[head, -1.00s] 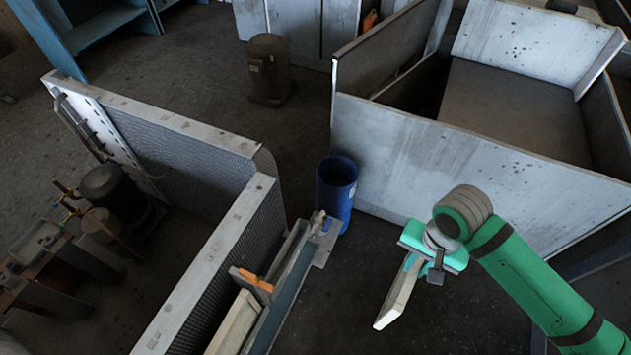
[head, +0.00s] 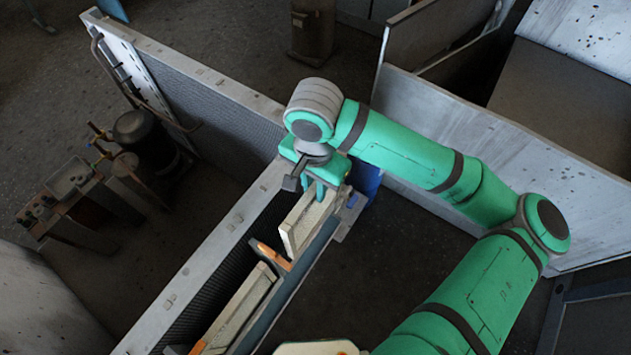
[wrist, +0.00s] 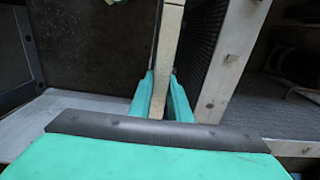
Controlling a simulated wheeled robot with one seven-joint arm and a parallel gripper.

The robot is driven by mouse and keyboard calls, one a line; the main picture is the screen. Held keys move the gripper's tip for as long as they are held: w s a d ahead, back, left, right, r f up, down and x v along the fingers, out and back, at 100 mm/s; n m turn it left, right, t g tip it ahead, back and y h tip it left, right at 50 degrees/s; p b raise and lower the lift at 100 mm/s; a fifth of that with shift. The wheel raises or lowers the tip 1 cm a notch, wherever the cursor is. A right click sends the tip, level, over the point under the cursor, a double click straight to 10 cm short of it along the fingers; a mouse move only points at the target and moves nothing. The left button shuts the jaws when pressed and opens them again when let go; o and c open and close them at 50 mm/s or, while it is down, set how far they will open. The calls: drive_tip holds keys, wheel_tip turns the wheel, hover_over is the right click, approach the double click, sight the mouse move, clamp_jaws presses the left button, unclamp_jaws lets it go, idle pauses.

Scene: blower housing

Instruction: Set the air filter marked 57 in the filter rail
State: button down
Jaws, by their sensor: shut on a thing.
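My gripper (head: 318,190) is shut on a cream, flat air filter (head: 300,228), which hangs upright from the fingers. In the wrist view the filter (wrist: 166,50) stands edge-on between the two green fingers. No number is readable on it. The filter rail (head: 298,278) is a long blue-grey channel along the housing wall. The held filter is over or in the rail's far section, beyond an orange divider (head: 270,255). I cannot tell whether its lower edge touches the rail. Another cream filter (head: 236,312) stands in the near section.
The grey housing wall (head: 215,255) with its mesh side runs along the rail's left. A blue bin (head: 367,182) stands behind my arm at the rail's far end. A large grey panel box (head: 480,150) is at the right. Dark floor (head: 405,240) lies open between.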

sight(315, 208)
drive_tip(key=shift+w+a+f, duration=0.15)
drive_tip(key=shift+a+f, duration=0.45)
drive_tip(key=shift+f, duration=0.3)
drive_tip(key=shift+w+a+f, duration=0.15)
drive_tip(key=shift+a+f, duration=0.4)
drive_tip(key=shift+f, duration=0.35)
drive_tip(key=shift+a+f, duration=0.1)
drive_tip(key=shift+f, duration=0.2)
idle(0.5)
drive_tip(key=shift+f, duration=1.55)
